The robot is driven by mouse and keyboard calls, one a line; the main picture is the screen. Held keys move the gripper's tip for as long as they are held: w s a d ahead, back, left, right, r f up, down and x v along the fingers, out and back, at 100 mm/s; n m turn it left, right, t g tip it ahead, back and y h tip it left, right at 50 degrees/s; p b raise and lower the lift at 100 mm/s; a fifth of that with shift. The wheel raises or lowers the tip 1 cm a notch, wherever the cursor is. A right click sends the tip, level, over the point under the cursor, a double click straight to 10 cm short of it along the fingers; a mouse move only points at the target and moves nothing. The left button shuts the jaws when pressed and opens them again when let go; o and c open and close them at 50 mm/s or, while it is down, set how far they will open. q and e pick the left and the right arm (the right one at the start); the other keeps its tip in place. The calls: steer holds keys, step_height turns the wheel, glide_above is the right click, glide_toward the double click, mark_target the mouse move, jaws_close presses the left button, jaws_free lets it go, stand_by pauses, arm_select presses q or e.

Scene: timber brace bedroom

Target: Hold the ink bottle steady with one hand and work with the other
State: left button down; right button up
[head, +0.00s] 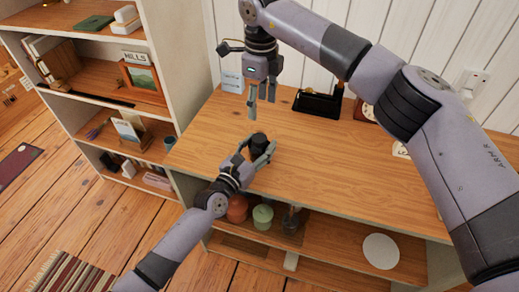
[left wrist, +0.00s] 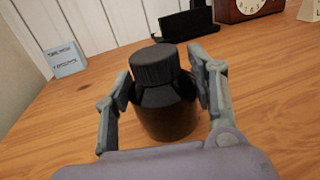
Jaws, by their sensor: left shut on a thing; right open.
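The ink bottle (head: 259,140) is small and black with a ribbed black cap, and stands upright on the wooden desk top (head: 330,165). In the left wrist view the bottle (left wrist: 165,105) sits between my two fingers, with its cap clear above them. My left gripper (head: 257,151) is shut on the bottle from the near left side. My right gripper (head: 262,101) is open and empty, pointing down above the desk, behind the bottle in the head view. Whether the cap is loose cannot be told.
A black tray (head: 317,103) stands at the back of the desk. A small card sign (left wrist: 66,58) and a clock (left wrist: 246,8) also stand there. A bookshelf (head: 165,50) rises at the left. The desk right of the bottle is clear.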

arm_select(q)
steer(key=c, duration=0.6)
jaws_free()
steer(key=v, duration=1.2)
steer(key=shift+f, duration=0.1)
